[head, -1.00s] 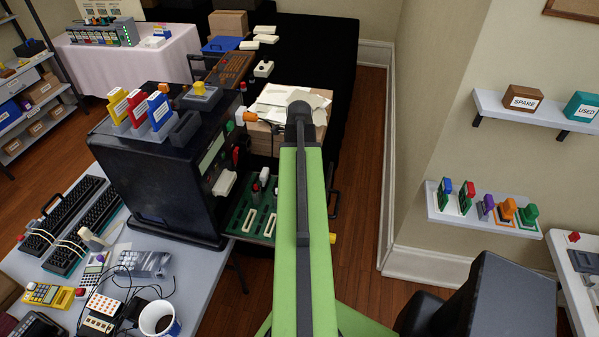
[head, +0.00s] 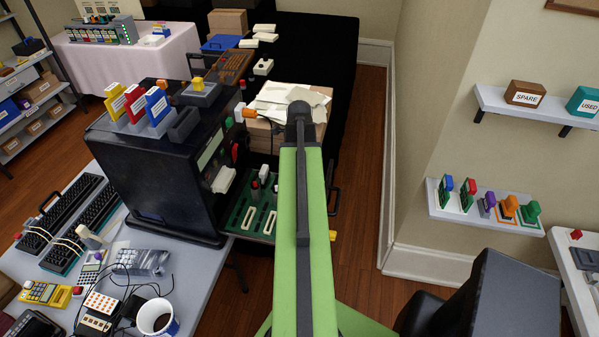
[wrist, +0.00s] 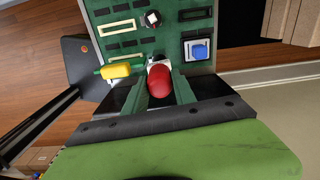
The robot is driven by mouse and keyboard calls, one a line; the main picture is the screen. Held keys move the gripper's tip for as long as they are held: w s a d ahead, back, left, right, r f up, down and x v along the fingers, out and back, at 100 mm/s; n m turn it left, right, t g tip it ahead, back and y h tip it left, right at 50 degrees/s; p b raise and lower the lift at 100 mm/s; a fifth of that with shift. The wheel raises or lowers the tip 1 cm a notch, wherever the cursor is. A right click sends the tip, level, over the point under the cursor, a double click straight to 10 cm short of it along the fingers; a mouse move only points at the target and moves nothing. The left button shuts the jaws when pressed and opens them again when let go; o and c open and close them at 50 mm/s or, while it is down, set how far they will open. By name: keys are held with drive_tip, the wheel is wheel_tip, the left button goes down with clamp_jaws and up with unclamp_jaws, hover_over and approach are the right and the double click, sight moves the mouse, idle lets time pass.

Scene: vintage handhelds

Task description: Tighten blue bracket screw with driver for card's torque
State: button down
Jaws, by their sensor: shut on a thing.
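In the wrist view, my gripper (wrist: 160,85) is shut on a red rounded handle (wrist: 159,80), held between its two green fingers. The handle's lower end is hidden, so I cannot tell if it touches anything. Beyond it is a green slotted board (wrist: 165,35), with a blue piece (wrist: 199,50) in a pale-framed square at right. I cannot tell whether that is the blue bracket. A yellow piece (wrist: 117,71) lies left of the handle. In the head view my arm hides the gripper. Yellow, red and blue cards (head: 158,106) stand on the black cabinet; their writing is unreadable.
The black cabinet (head: 150,180) stands left of my arm, beside the green board (head: 236,217). A cluttered grey table (head: 195,275) is at lower left. Wall shelves (head: 480,210) hold small coloured items at right. Wooden floor (head: 360,215) is open between my arm and the wall.

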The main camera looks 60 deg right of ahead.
drive_tip(key=c, duration=0.9)
unclamp_jaws()
drive_tip(key=shift+c, duration=0.2)
wheel_tip(320, 180, up, 17)
drive_tip(key=p, duration=1.7)
drive_tip(key=shift+r, duration=0.2)
